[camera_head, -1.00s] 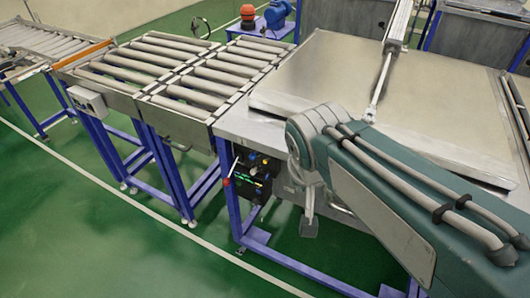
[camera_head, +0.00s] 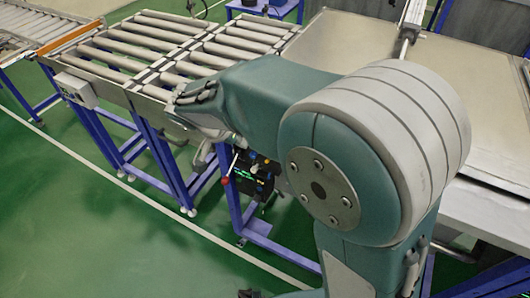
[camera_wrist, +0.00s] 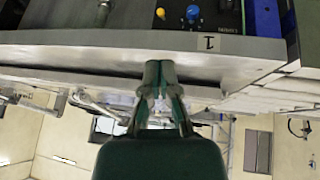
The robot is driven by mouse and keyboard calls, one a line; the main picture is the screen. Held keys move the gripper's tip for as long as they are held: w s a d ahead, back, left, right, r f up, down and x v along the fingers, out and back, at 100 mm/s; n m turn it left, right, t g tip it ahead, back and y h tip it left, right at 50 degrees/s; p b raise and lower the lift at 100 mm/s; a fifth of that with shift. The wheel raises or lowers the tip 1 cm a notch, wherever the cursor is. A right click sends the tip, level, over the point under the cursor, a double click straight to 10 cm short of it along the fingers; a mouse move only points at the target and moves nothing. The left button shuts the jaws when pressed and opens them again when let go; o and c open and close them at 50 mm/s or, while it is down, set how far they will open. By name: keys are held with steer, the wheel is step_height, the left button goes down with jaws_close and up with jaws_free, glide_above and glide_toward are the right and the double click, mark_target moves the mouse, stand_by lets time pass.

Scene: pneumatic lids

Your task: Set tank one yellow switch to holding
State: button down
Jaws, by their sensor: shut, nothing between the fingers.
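In the wrist view, which looks upside down, the yellow switch (camera_wrist: 161,13) shows as a small knob at the top edge, beside a blue knob (camera_wrist: 193,13). A plate marked 1 (camera_wrist: 209,43) is on the metal edge near them. My gripper (camera_wrist: 160,70) is shut and empty, its tips over the metal edge and apart from the yellow switch. In the head view the dark control panel (camera_head: 250,183) is on the front of the tank frame, below and right of my wrist. The switch position cannot be read.
A red ball-ended lever (camera_head: 225,181) is at the panel's left side. Roller conveyors (camera_head: 150,50) lie to the left, with a grey box (camera_head: 75,89) on their side. The large metal lid (camera_head: 345,42) is behind my arm. Green floor (camera_head: 90,230) in front is clear.

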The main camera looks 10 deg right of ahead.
mark_target(266, 161)
steer(key=shift+w+a, duration=0.1)
steer(key=shift+a, duration=0.05)
steer(key=shift+f, duration=0.15)
steer(key=x, duration=1.4)
